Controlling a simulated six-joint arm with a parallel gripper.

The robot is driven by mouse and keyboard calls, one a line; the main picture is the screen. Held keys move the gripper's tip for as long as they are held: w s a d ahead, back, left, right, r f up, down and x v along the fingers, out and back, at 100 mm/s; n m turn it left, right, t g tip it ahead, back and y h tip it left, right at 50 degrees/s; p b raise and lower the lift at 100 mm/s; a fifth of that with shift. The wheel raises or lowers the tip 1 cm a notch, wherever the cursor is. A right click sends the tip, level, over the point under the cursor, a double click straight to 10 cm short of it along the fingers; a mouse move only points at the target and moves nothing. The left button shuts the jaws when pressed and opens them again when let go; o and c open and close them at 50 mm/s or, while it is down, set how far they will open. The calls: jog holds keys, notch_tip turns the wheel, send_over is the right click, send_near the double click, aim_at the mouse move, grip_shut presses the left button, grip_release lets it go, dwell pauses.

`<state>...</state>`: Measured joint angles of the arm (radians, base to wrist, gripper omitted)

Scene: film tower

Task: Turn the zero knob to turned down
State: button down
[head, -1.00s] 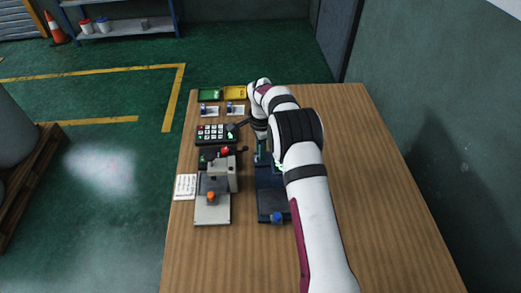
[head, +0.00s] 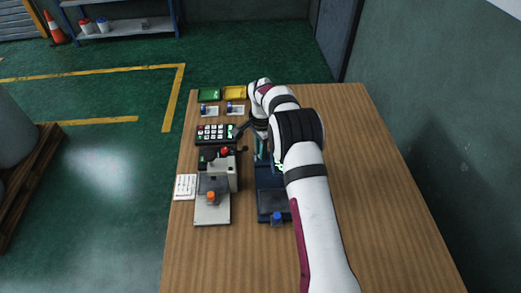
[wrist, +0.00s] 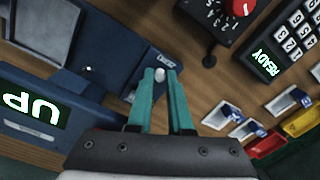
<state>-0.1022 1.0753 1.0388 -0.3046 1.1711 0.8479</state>
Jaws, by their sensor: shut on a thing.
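The zero knob (wrist: 160,74) is a small pale knob at the edge of the blue device, below a small white label that is too blurred to read. My gripper (wrist: 160,80) has teal fingers, one on each side of the knob, shut on it. The blue device (wrist: 112,58) has a lit display (wrist: 38,108) reading UP, upside down in the wrist view. In the head view the blue device (head: 262,185) stands partly behind my arm, and my teal fingers (head: 262,150) show only in part at its far end. The knob is hidden there.
A black box with a red dial (wrist: 240,7) and a keypad (wrist: 285,45) reading READY lie close by. Small white-and-blue holders (wrist: 222,117) and coloured trays (wrist: 300,120) are beyond. A grey fixture (head: 212,210) stands left of the blue device. The table's right side is clear.

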jog(key=c, duration=0.8)
grip_release()
jog(key=shift+c, duration=0.2)
jog(key=m, duration=0.4)
jog(key=shift+m, duration=0.3)
jog(key=shift+r+m, duration=0.6)
jog(key=shift+m, duration=0.3)
notch_tip(320, 180, up, 14)
jog(key=s+d+r+n, duration=0.1)
jog(key=s+r+n, duration=0.3)
jog(key=s, duration=0.7)
jog(key=s+d+r+n, duration=0.1)
jog(key=s+r+n, duration=0.2)
jog(key=s, duration=0.7)
notch_tip(320, 180, up, 2)
jog(key=shift+s+d+n+y, duration=0.2)
jog(key=shift+s+n+y, duration=0.15)
jog(key=shift+n+y, duration=0.05)
